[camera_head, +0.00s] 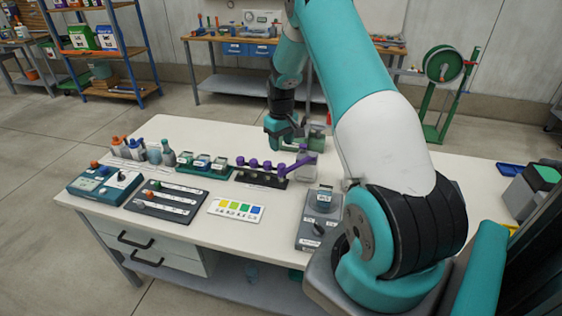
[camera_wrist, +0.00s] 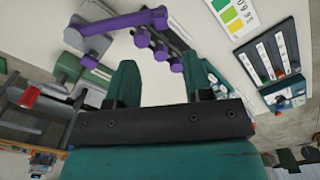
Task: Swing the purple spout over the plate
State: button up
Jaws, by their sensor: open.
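The purple spout (camera_head: 294,165) is a slim bar that slants from a grey post toward a dark rack on the white bench. In the wrist view the purple spout (camera_wrist: 122,21) crosses the upper left, its end near purple knobs (camera_wrist: 160,50). My gripper (camera_wrist: 160,85) is open, with nothing visible between its two teal fingers. In the head view my gripper (camera_head: 287,135) hangs behind the spout, apart from it as far as I can tell. I cannot clearly tell which thing is the plate.
A white colour card (camera_head: 236,209) lies at the bench front. A grey device (camera_head: 320,220) stands to its right. Several bottles, a teal-capped jar rack (camera_head: 205,165) and switch boxes (camera_head: 160,200) fill the left side. Bare bench top lies behind them.

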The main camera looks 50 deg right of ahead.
aim_at(281, 166)
notch_tip(281, 166, down, 10)
jog(key=p, duration=0.2)
jog(key=shift+r+p, duration=0.25)
jog(key=shift+p, duration=0.05)
grip_shut()
